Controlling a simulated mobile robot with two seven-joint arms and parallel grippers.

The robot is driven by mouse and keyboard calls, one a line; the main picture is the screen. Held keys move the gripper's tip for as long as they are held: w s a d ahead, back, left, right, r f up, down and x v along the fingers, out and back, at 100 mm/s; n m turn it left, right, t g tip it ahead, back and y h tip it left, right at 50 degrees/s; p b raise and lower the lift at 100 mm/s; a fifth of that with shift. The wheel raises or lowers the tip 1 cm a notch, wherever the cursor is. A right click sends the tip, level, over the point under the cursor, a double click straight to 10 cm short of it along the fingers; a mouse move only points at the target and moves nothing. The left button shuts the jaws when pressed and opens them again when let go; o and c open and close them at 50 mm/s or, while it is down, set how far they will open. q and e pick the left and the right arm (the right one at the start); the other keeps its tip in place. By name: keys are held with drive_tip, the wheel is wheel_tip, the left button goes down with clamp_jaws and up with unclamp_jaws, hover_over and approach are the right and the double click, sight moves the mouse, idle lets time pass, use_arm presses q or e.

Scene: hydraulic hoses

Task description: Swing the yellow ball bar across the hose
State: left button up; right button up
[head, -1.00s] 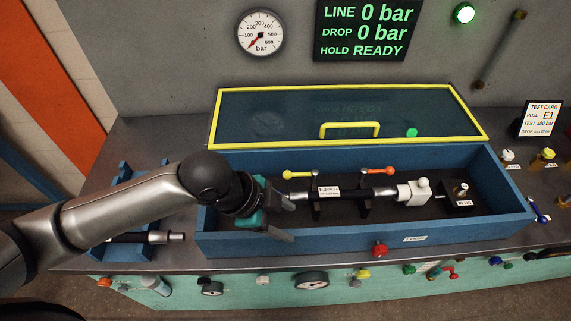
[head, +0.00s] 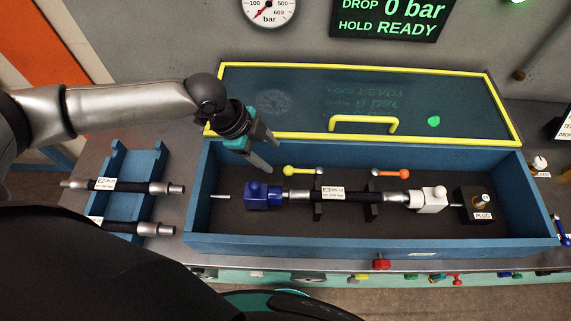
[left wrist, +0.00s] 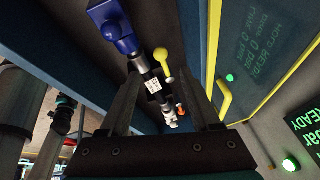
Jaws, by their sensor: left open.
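The yellow ball bar (head: 292,171) is a short metal bar with a yellow ball at its left end. It lies behind the hose (head: 358,195), roughly parallel to it, not across it. The hose is black with a white label and rests in dark cradles inside the blue box, between a blue block (head: 262,196) and a white block (head: 431,199). My left gripper (head: 270,154) is open and empty above the box's back left, up and left of the yellow ball. In the left wrist view the yellow ball bar (left wrist: 162,62) shows beyond the fingers, beside the hose (left wrist: 152,86).
An orange ball bar (head: 392,173) lies behind the hose's right part. A plug block (head: 474,204) stands at the box's right end. The yellow-framed clear lid (head: 300,98) is raised at the back. A blue rack (head: 137,160) with two hoses stands left.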

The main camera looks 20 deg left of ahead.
sight(286, 169)
use_arm(q)
drive_tip(key=x, duration=0.8)
drive_tip(key=shift+f, duration=0.1)
drive_tip(key=shift+w+d+f, duration=0.1)
drive_tip(key=shift+d+f, duration=0.05)
drive_tip(key=shift+f, duration=0.3)
use_arm(e)
drive_tip(key=shift+w+a+f, duration=0.1)
drive_tip(key=shift+w, duration=0.85)
use_arm(q)
drive_tip(key=shift+c, duration=0.3)
use_arm(e)
drive_tip(key=shift+s, duration=0.1)
use_arm(q)
clamp_jaws()
